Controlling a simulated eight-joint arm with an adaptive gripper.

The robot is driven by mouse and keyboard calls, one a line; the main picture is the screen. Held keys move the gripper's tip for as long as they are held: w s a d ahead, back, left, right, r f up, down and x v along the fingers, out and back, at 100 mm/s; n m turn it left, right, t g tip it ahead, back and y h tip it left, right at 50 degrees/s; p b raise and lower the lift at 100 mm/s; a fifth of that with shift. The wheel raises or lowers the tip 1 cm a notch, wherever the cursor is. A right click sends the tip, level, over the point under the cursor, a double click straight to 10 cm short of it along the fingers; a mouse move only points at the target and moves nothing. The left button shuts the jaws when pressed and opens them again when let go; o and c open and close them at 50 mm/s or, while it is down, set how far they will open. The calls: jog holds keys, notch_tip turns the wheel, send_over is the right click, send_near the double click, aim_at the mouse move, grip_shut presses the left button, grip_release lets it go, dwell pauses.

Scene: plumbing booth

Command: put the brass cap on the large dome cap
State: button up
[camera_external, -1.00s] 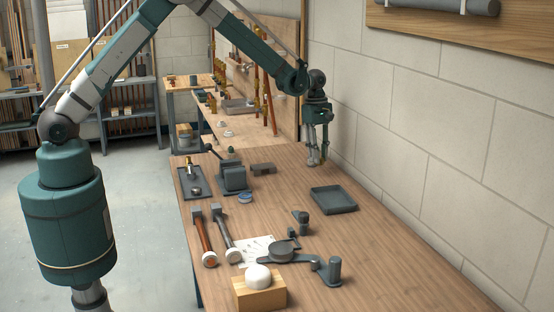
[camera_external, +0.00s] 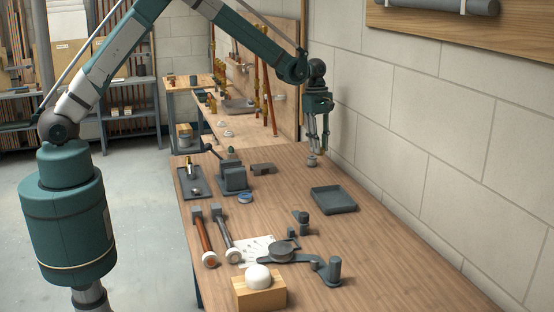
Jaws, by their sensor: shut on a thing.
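My gripper (camera_external: 319,150) points down over the far right part of the workbench, near the block wall. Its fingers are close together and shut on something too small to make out. A small grey round piece (camera_external: 311,160) shows just under the fingertips; I cannot tell whether it is held or stands on the bench. A large white dome (camera_external: 258,275) sits on a wooden block at the near end of the bench, well away from my gripper; it may be the large dome cap. I cannot pick out the brass cap for certain.
A dark empty tray (camera_external: 334,200) lies nearer than my gripper. A vise (camera_external: 233,178) and a small tray (camera_external: 195,183) stand on the left. The bench's right side is clear.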

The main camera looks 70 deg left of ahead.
dwell(0.3)
jog(key=s+d+r, duration=0.2)
jog(key=s+d, duration=0.3)
jog(key=d, duration=0.8)
jog(key=s+d+r+m, duration=0.15)
jog(key=s+d, duration=0.35)
jog(key=d, duration=0.9)
jog(key=s+d+r, duration=0.3)
jog(key=s+d, duration=0.1)
jog(key=d, duration=0.9)
jog(key=s+d+r, duration=0.2)
jog(key=s+d, duration=1)
jog(key=s, duration=0.3)
jog(key=s+d+r+p, duration=0.1)
jog(key=s+d+r, duration=0.2)
jog(key=s+d, duration=1)
jog(key=shift+s+m, duration=0.35)
jog(key=shift+s, duration=0.65)
jog(key=shift+f, duration=0.15)
jog(key=shift+f, duration=2.85)
jog(key=shift+f, duration=0.1)
